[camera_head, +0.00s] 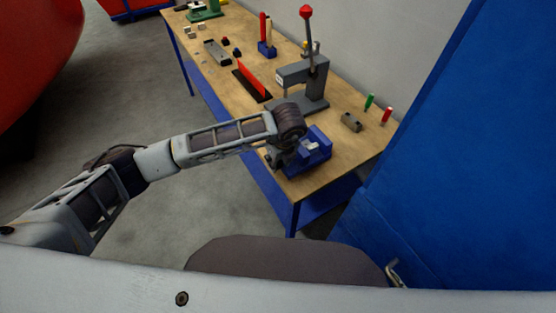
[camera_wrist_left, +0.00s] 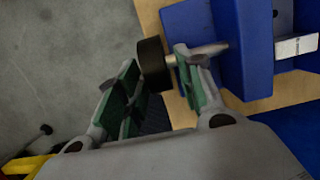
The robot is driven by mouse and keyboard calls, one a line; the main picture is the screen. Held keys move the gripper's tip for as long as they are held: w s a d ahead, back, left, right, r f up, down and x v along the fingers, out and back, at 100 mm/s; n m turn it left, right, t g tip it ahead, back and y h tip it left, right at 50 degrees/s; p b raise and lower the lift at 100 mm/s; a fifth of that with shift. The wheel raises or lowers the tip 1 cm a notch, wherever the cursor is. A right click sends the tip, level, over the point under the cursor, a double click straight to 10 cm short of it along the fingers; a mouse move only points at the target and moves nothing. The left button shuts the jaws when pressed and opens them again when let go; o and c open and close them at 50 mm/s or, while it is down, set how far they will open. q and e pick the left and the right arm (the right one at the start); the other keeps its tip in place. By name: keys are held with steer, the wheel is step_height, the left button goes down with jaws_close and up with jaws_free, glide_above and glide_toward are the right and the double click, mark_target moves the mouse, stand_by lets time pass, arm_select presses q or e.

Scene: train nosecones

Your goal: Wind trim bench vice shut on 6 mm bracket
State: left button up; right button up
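The blue bench vice (camera_head: 318,157) stands on the near corner of the wooden bench. A pale metal piece, likely the bracket (camera_head: 311,146), sits at its jaws; in the left wrist view the vice (camera_wrist_left: 240,55) and the labelled piece (camera_wrist_left: 297,46) are at the right. A dark round knob (camera_wrist_left: 152,63) on a metal shaft (camera_wrist_left: 208,49) sticks out of the vice. My left gripper (camera_wrist_left: 156,62) has its green-padded fingers apart, one on each side of the knob; I cannot tell whether they touch it. In the head view the wrist mostly hides this gripper (camera_head: 274,158). My right gripper is not in view.
On the wooden bench (camera_head: 225,80), a grey lever press (camera_head: 305,85) stands behind the vice. A small grey block (camera_head: 351,122) and green and red-handled tools (camera_head: 386,116) are to the right. A blue panel (camera_head: 460,150) rises at the right.

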arm_select(q)
steer(key=shift+r, duration=0.1)
stand_by(0.3)
steer(key=v, duration=1.1)
steer(key=shift+r, duration=0.4)
steer(key=shift+f, duration=0.1)
